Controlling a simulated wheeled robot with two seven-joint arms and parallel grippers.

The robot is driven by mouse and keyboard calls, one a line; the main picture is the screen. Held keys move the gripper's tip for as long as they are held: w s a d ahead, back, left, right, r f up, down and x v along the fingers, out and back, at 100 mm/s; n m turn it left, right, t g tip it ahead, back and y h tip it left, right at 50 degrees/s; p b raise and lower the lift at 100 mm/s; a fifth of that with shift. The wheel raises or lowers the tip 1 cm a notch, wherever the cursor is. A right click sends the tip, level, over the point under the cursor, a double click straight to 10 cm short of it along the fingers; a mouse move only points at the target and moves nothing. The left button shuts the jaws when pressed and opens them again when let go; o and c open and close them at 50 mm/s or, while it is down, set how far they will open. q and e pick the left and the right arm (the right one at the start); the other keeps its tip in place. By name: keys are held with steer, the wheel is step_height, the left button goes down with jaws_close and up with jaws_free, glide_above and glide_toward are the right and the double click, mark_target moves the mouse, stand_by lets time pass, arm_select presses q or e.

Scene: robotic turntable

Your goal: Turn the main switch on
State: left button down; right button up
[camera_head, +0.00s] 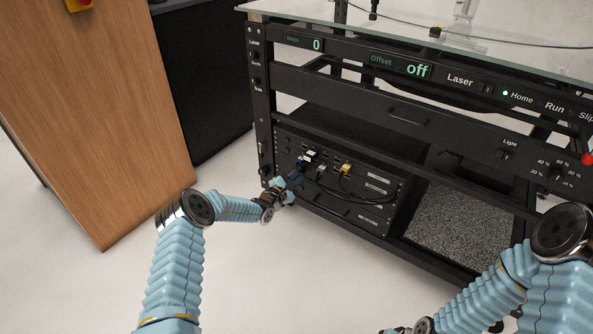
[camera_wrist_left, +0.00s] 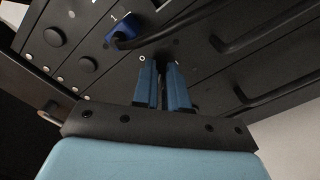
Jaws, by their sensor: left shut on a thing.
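My left gripper (camera_head: 287,186) reaches the lower left of the black rack's front panel (camera_head: 340,212). In the left wrist view its two blue fingers (camera_wrist_left: 160,68) are closed around a small dark part on the panel, between a white "O" mark (camera_wrist_left: 142,58) and a "I" mark (camera_wrist_left: 177,62). This part looks like the main switch. The fingers cover most of it, so its setting cannot be made out. My right arm shows at the lower right of the head view; its gripper is out of the picture.
A blue plug with a black cable (camera_wrist_left: 122,33) sits in the panel close to the fingers. Black handles (camera_wrist_left: 255,37) stick out nearby. A wooden cabinet (camera_head: 95,110) stands at left. The floor before the rack is clear.

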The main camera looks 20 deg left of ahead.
arm_select(q)
steer(key=m, duration=0.1)
steer(key=m+p, duration=0.1)
steer(key=m, duration=0.2)
steer(key=shift+s+d+f+m, duration=0.1)
steer(key=shift+d+f+m, duration=0.1)
steer(key=shift+f+m, duration=0.1)
steer(key=shift+f+m+p, duration=0.25)
steer(key=shift+m+p, duration=0.3)
steer(key=shift+m, duration=1.25)
steer(key=c, duration=1.2)
jaws_free()
steer(key=shift+o, duration=0.2)
steer(key=p+v, duration=0.2)
steer(key=v, duration=1.1)
steer(key=shift+s, duration=0.4)
steer(key=shift+a, duration=0.1)
